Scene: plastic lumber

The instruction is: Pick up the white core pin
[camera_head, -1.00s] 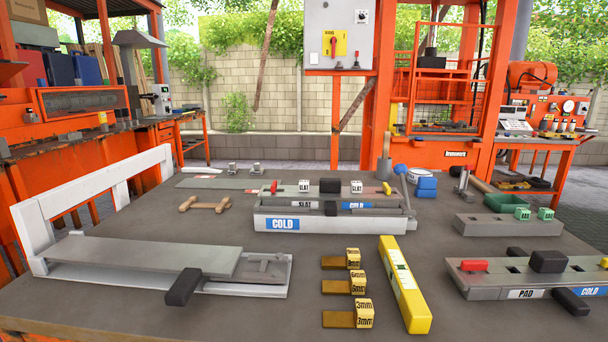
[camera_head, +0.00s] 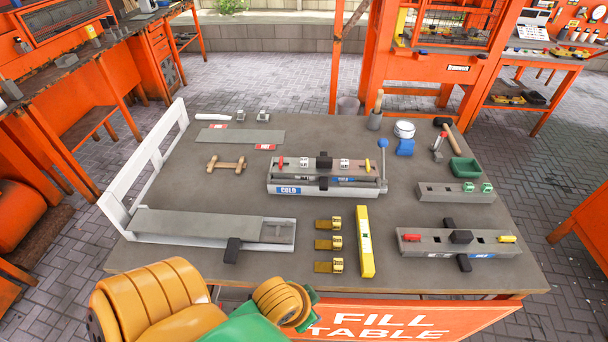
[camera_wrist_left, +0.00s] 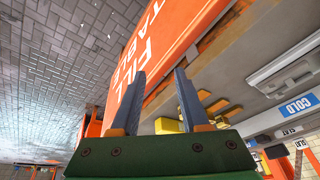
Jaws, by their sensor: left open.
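A small white rod-like piece (camera_head: 213,117) lies at the back left of the table; it may be the white core pin, but it is too small to be sure. My left arm comes in at the bottom left of the head view, well short of this piece, and its fingers are not seen there. In the left wrist view my left gripper (camera_wrist_left: 160,73) is open and empty, beside the table's orange front panel. The white piece is not identifiable in that view. My right gripper is not in view.
The grey table (camera_head: 330,275) holds a long white-framed mould (camera_head: 160,222) at left, a COLD mould (camera_head: 325,187) in the middle, yellow gauge blocks, a yellow bar (camera_head: 365,240) and a PAD mould (camera_head: 415,245) at right. A wooden-handled tool (camera_head: 226,164) lies near the back left.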

